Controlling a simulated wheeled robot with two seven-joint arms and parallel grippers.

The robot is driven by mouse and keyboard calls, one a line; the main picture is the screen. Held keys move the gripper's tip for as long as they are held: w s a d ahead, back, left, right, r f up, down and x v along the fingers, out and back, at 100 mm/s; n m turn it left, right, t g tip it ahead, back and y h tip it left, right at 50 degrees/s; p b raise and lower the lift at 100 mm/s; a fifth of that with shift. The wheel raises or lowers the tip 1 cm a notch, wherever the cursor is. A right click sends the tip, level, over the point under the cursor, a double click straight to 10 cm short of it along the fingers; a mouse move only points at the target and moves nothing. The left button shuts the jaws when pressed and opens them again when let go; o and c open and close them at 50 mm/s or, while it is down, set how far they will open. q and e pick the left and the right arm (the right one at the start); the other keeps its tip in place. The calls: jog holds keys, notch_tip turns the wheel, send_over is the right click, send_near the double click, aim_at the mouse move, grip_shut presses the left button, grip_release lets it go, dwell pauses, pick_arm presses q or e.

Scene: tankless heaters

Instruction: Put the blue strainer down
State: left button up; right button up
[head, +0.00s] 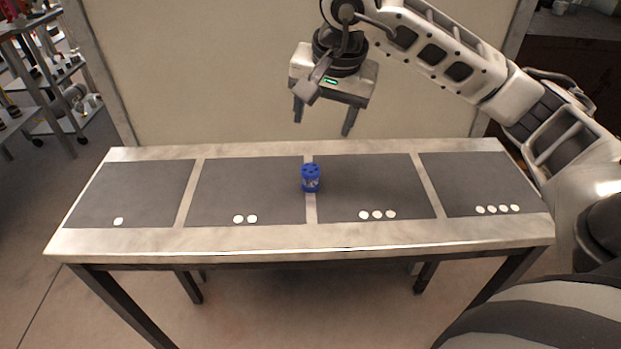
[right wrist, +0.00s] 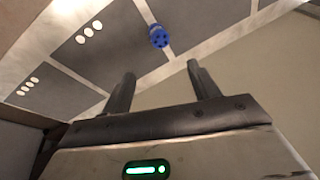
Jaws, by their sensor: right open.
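The blue strainer (head: 311,178) is a small blue cylinder with holes in its top. It stands upright on the table, on the pale strip between the two-dot and three-dot dark panels. It also shows in the right wrist view (right wrist: 158,36), beyond the fingertips. My right gripper (head: 322,124) is above the back of the table, apart from the strainer. Its two fingers are spread with nothing between them, as the right wrist view (right wrist: 159,78) also shows. My left gripper is not in view.
The table (head: 300,240) has dark panels marked with white dots: one dot (head: 118,221), two dots (head: 245,219), three dots (head: 377,214) and more at the right. The panels are otherwise clear. A pale wall panel (head: 200,80) stands behind. A metal shelf (head: 50,100) is at the far left.

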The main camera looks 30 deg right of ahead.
jog(key=n, duration=0.7)
send_over(311, 170)
jog(key=s, duration=0.2)
notch_tip(311, 170, down, 9)
jog(key=shift+n, duration=0.4)
jog(key=shift+x, duration=2.9)
jog(key=shift+w+a, duration=0.1)
jog(key=shift+w, duration=0.05)
jog(key=c, duration=1.2)
jog(key=shift+r, duration=0.1)
